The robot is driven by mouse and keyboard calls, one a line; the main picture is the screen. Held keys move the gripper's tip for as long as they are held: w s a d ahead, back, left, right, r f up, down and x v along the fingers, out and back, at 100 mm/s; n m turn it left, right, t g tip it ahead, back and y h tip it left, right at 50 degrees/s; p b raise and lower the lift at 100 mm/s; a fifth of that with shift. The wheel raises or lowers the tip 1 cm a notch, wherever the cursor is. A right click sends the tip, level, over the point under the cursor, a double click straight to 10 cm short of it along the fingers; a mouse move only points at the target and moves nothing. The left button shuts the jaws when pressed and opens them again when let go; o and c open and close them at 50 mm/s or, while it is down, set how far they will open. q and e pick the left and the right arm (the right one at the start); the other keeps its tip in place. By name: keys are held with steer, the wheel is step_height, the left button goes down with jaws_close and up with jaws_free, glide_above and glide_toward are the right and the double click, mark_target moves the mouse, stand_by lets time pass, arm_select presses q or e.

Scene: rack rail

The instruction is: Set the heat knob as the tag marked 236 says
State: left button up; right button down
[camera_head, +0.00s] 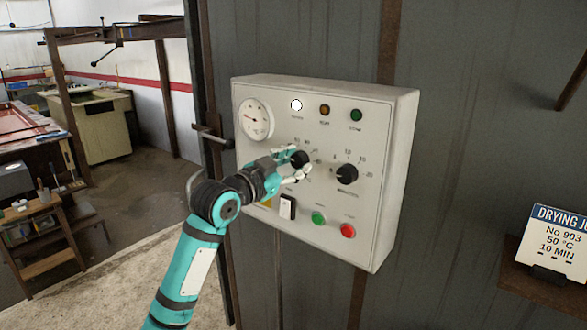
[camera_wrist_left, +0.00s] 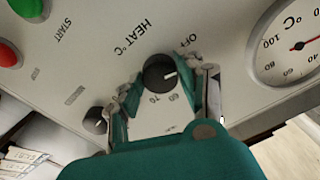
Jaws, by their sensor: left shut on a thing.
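The black heat knob (camera_head: 299,158) is on the front of the pale control box (camera_head: 385,120). In the left wrist view the heat knob (camera_wrist_left: 158,72) sits by the upside-down "HEAT °C" and "OFF" lettering, with 60 and 70 below it. Its white line points to the right of that picture. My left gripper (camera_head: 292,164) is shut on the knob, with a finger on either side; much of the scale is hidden. A tag (camera_head: 552,243) on the right reads "No 903, 50 °C, 10 MIN". I see no tag marked 236. My right gripper is not in view.
A minutes knob (camera_head: 346,174) is right of the heat knob. A dial gauge (camera_head: 255,119), a lit white lamp (camera_head: 296,105), a rocker switch (camera_head: 287,207), a green button (camera_head: 319,218) and a red button (camera_head: 348,231) share the panel. The tag stands on a small brown shelf (camera_head: 535,286).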

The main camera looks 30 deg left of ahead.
arm_select(q)
steer(key=m, duration=0.5)
steer(key=shift+m, duration=0.4)
steer(key=m+p, duration=0.1)
steer(key=m, duration=0.4)
steer(key=m+p, duration=0.2)
steer(key=m, duration=0.2)
steer(key=m+p, duration=0.1)
steer(key=m, duration=0.2)
steer(key=shift+m+p, duration=0.3)
steer(key=shift+p, duration=0.05)
steer(key=m+p, duration=0.2)
steer(key=m, duration=0.2)
steer(key=shift+m+p, duration=0.8)
steer(key=shift+m, duration=0.6)
steer(key=shift+f, duration=0.15)
